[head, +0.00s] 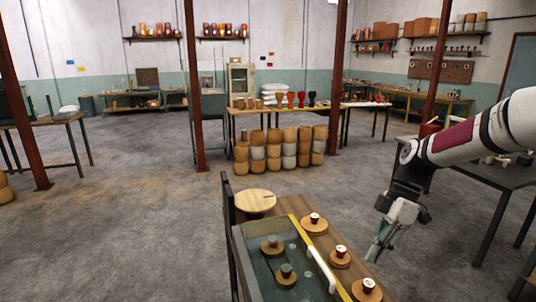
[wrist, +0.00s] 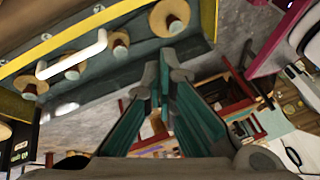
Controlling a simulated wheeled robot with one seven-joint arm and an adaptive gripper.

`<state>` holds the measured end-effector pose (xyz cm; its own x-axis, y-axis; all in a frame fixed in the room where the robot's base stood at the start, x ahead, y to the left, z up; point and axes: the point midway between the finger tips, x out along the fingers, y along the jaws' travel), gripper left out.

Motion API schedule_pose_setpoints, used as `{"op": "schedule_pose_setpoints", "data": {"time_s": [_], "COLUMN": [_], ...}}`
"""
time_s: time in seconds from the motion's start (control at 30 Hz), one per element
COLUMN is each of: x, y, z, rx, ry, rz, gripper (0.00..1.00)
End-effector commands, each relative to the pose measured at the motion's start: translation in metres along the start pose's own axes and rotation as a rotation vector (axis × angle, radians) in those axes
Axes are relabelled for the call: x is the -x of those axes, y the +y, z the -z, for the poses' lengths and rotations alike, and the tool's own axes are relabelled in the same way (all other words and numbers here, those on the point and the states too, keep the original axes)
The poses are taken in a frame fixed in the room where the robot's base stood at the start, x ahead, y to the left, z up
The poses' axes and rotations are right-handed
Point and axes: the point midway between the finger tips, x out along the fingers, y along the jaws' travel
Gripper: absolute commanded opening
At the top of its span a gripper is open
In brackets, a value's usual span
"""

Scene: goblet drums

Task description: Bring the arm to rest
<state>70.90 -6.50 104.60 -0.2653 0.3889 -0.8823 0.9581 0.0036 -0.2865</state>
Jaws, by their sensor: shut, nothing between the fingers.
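My gripper (head: 376,250) hangs from my arm to the right of a wooden bench in the head view, fingers pointing down. It is apart from the bench and the things on it. In the wrist view my gripper (wrist: 161,88) has its fingertips together with nothing between them. My arm reaches in from the right edge of the head view.
A glass-topped case (head: 268,262) with a yellow edge and white handle (head: 321,270) stands on the bench (head: 294,206). Small pieces on round wooden discs (head: 340,260) line its right side. A dark table (head: 490,172) stands at right. Grey floor lies open at left.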

Motion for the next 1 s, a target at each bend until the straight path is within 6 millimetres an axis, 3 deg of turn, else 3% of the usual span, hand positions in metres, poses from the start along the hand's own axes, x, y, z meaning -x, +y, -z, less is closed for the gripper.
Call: {"op": "schedule_pose_setpoints", "data": {"time_s": [0.2, 0.5, 0.77, 1.0], "x": [0.019, 0.042, 0.051, 0.045], "y": [-0.047, -0.119, -0.185, -0.239], "z": [0.033, 0.064, 0.08, 0.084], "rx": [-0.268, -0.638, -0.936, -1.175], "ry": [-0.197, -0.304, -0.214, 0.009], "rz": [-0.098, -0.356, -0.612, -0.786], "gripper": [0.0, 0.0, 0.0, 0.0]}}
